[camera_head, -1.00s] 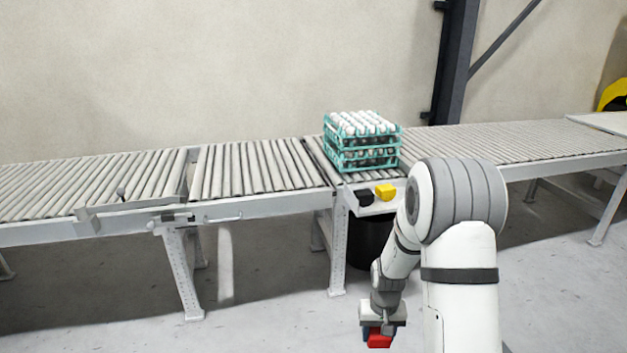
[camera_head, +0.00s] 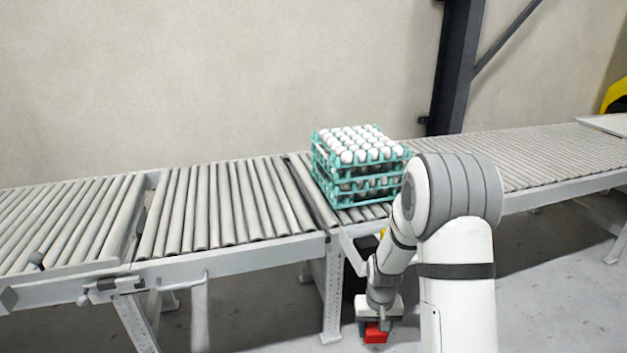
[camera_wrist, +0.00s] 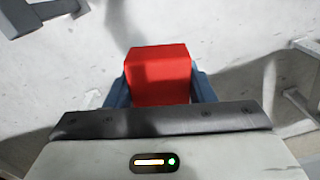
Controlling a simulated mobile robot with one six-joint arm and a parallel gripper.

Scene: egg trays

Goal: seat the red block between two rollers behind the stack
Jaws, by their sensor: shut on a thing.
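The red block (camera_wrist: 158,76) is held between the two blue fingers of my gripper (camera_wrist: 160,92) in the wrist view. In the head view the red block (camera_head: 375,334) hangs below my gripper (camera_head: 376,322), low in front of the conveyor and apart from it. The stack of teal egg trays (camera_head: 322,176) with white eggs stands on the roller conveyor, behind and above my gripper. The rollers (camera_head: 232,205) to the left of the stack are bare. My arm hides part of the stack's right side.
The roller conveyor (camera_head: 245,263) runs across the whole view, with a metal side rail and legs. A dark steel post (camera_head: 458,70) stands behind the conveyor. The rollers right of the stack look clear.

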